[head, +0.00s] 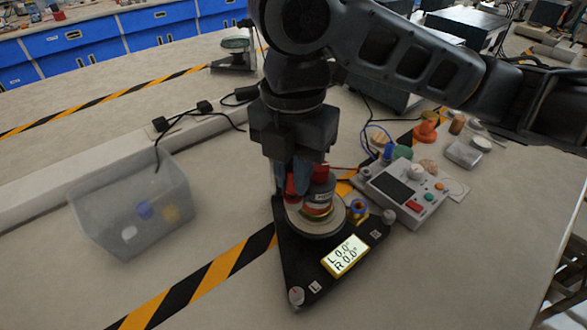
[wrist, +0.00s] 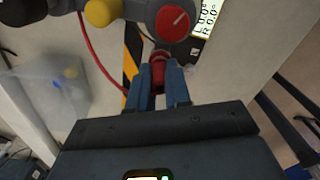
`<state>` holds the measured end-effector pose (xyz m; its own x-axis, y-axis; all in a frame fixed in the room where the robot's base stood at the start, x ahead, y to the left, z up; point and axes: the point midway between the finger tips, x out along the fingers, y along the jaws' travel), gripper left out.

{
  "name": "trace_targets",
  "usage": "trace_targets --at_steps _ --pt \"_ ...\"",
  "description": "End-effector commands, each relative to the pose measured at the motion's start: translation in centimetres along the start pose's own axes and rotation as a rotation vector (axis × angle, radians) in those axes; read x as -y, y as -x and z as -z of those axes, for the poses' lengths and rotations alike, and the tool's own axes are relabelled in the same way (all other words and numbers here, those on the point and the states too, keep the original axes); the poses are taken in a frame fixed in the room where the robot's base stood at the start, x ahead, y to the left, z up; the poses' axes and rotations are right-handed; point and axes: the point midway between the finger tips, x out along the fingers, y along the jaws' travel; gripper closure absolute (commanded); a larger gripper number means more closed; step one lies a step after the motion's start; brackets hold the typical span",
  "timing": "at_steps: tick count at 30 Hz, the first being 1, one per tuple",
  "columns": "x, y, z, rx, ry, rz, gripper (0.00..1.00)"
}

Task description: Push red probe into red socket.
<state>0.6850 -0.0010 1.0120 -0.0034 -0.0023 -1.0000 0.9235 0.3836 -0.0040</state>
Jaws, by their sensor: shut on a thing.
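My gripper (head: 303,182) points down over a round grey plate on a black triangular base (head: 293,270). Its blue fingers are shut on a red piece, which I take to be the red probe; it shows between the fingertips in the wrist view (wrist: 158,74). In the head view the fingers partly hide red parts (head: 292,188) beside a dark cylinder (head: 322,185) on the plate. A red socket cannot be told apart, and whether the probe touches one is hidden.
A lit display (head: 345,256) sits on the base. A grey meter box (head: 404,192) with buttons and several small parts stand to the right. A translucent bin (head: 135,210) is at left. A red cable (wrist: 97,58) runs left of my fingers.

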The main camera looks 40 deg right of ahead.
Motion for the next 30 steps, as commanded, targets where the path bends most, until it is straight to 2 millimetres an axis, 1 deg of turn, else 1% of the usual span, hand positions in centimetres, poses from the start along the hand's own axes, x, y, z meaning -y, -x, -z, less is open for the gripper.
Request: trace_targets --at_steps 20,21,27,30 --pt "0.0 -0.79 0.0 0.0 0.0 0.0 1.0" --pt "0.0 -0.74 0.0 0.0 0.0 0.0 0.79" --pt "0.01 -0.73 0.0 0.0 0.0 0.0 0.6" --pt "0.05 -0.74 0.0 0.0 0.001 0.002 0.52"
